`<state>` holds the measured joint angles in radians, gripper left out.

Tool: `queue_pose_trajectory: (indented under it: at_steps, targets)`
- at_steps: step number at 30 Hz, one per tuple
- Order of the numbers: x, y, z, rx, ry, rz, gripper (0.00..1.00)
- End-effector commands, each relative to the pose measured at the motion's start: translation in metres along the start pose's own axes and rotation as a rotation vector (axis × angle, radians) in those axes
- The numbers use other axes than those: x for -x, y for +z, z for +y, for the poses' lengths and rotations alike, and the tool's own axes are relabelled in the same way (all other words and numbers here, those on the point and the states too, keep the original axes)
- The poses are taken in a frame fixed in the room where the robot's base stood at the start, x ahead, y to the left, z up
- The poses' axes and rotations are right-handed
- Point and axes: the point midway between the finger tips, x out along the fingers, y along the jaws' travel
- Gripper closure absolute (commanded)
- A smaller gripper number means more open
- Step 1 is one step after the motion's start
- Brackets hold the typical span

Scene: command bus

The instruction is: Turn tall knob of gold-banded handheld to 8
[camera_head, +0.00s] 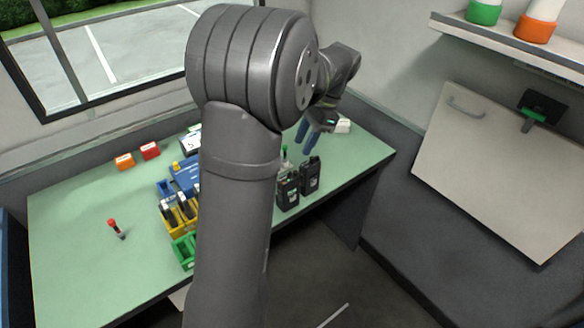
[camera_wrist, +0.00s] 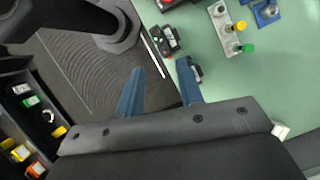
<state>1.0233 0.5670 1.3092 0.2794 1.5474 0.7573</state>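Two dark handhelds stand upright at the near edge of the green table, the left one (camera_head: 288,190) and the right one (camera_head: 310,174). The wrist view shows one handheld (camera_wrist: 164,40) beyond the fingertips and another (camera_wrist: 196,70) partly hidden behind the right finger. I cannot make out a gold band on either, and their knobs and markings are too small to read. My gripper (camera_head: 305,143) has blue fingers and hangs above and behind the handhelds. In the wrist view my gripper (camera_wrist: 160,66) is open, with nothing between its fingertips.
A grey panel (camera_wrist: 222,32) with yellow and green knobs lies beyond the handhelds. Yellow bins (camera_head: 177,224), green bins (camera_head: 184,252) and a blue box (camera_head: 187,178) sit mid-table.

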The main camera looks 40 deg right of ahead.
Motion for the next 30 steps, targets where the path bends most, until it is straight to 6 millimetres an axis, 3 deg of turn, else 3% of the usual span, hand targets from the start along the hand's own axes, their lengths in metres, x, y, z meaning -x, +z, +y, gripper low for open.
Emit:
queue_pose_trajectory:
  at_steps: [6, 13, 26, 27, 30]
  targets:
    - [-0.049, 0.001, 0.001, 0.000, 0.002, -0.003, 0.66]
    - [-0.084, 0.000, 0.000, -0.001, 0.001, -0.003, 0.66]
    - [-0.097, 0.000, 0.000, -0.001, -0.001, -0.001, 0.66]
    - [-0.097, 0.000, 0.000, -0.001, -0.001, -0.001, 0.68]
    - [-0.096, 0.000, 0.000, -0.001, -0.001, -0.001, 0.88]
